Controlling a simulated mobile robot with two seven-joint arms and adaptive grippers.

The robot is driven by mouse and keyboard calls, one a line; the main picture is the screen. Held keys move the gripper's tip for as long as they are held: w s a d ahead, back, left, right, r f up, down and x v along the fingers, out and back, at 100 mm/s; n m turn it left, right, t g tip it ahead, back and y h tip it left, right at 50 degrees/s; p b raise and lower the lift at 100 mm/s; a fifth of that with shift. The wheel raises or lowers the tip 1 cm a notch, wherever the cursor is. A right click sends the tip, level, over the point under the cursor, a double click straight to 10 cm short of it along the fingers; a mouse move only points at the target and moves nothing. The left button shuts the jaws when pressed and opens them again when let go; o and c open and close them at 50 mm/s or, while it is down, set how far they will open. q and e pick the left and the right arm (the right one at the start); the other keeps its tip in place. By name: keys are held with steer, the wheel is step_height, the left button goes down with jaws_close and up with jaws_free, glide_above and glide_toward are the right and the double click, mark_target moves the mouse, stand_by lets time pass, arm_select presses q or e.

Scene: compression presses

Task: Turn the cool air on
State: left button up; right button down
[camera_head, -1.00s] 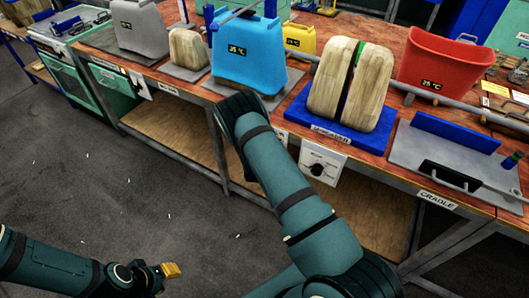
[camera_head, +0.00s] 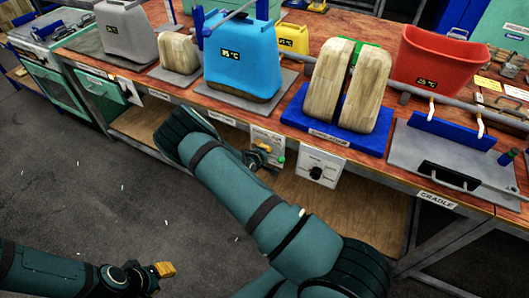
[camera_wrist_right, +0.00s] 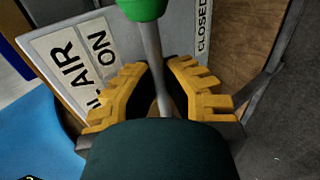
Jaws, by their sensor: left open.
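The cool-air panel (camera_head: 264,135) is a white plate on the bench front below the blue press. In the right wrist view, its labels (camera_wrist_right: 72,62) read "AIR", "ON" and "CLOSED". A lever with a green knob (camera_wrist_right: 144,6) and grey stem (camera_wrist_right: 152,45) stands out from it; the green end (camera_head: 281,160) also shows in the head view. My right gripper (camera_head: 268,154) is at the lever. In the right wrist view, its yellow fingers (camera_wrist_right: 158,66) stand open on both sides of the stem. My left gripper (camera_head: 165,269) is open and empty at the lower left, over the floor.
The blue press (camera_head: 242,58) stands above the panel. A dial panel (camera_head: 317,167) is close on the right, below wooden blocks on a blue base (camera_head: 296,119). A red hopper (camera_head: 437,62) and a grey cradle plate (camera_head: 408,148) are further right.

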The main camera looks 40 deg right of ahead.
steer(key=c, duration=1)
jaws_free()
steer(key=shift+r, duration=0.1)
steer(key=v, duration=1.2)
steer(key=shift+s, duration=0.1)
